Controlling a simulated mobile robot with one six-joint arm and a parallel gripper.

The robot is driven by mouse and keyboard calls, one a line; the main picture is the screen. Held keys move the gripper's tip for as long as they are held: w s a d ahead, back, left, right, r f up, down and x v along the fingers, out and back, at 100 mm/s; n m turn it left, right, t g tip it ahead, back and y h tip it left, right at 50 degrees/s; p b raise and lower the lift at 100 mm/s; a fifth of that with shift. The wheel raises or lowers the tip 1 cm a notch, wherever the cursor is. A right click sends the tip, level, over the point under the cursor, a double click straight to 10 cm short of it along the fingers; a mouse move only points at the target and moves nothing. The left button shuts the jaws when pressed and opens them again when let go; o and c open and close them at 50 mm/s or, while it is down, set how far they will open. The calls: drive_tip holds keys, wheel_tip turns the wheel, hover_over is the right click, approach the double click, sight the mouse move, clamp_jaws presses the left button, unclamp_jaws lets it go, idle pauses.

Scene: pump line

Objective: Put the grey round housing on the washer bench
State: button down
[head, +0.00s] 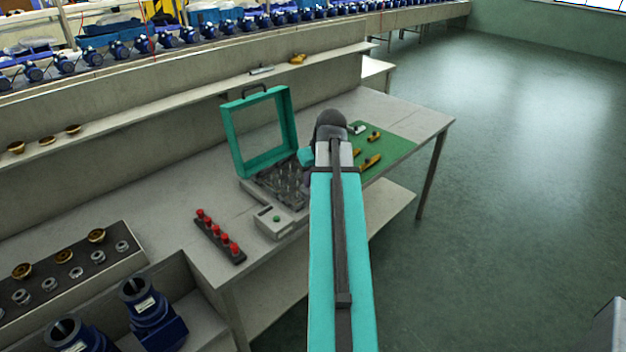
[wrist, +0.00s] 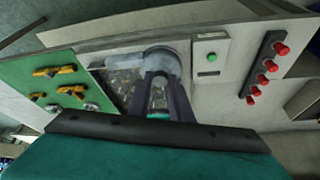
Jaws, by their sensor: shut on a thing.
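The grey round housing (wrist: 163,60) is between the dark fingers of my gripper (wrist: 161,85) in the wrist view. The gripper is shut on it. In that view it overlaps the metal tray (wrist: 112,72) of the teal open-lidded case; I cannot tell whether it touches anything below. In the head view my arm hides the housing and most of the gripper. The bench (head: 205,190), which I take for the washer bench, carries the case, whose raised teal lid (head: 232,140) stands behind the tray.
A box with a green button (head: 274,221) and a rack of red knobs (head: 218,237) stand left of my arm. A green mat (head: 396,152) with several brass parts lies to the right. Blue pump bodies (head: 150,310) are at lower left. Bare bench top shows left of the case.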

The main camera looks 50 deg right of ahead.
drive_tip(key=shift+r, duration=0.35)
drive_tip(key=w+a+r+n, duration=0.15)
drive_tip(key=w+a, duration=0.35)
drive_tip(key=a, duration=0.6)
drive_tip(key=w+a+r+n+y, duration=0.15)
drive_tip(key=w+a, duration=0.35)
drive_tip(key=a, duration=0.6)
drive_tip(key=w+a+r, duration=0.2)
drive_tip(key=w+a, duration=0.4)
drive_tip(key=a, duration=0.5)
drive_tip(key=a+r+n, duration=0.1)
drive_tip(key=a, duration=1.2)
drive_tip(key=shift+a+r, duration=0.15)
drive_tip(key=shift+a, duration=0.2)
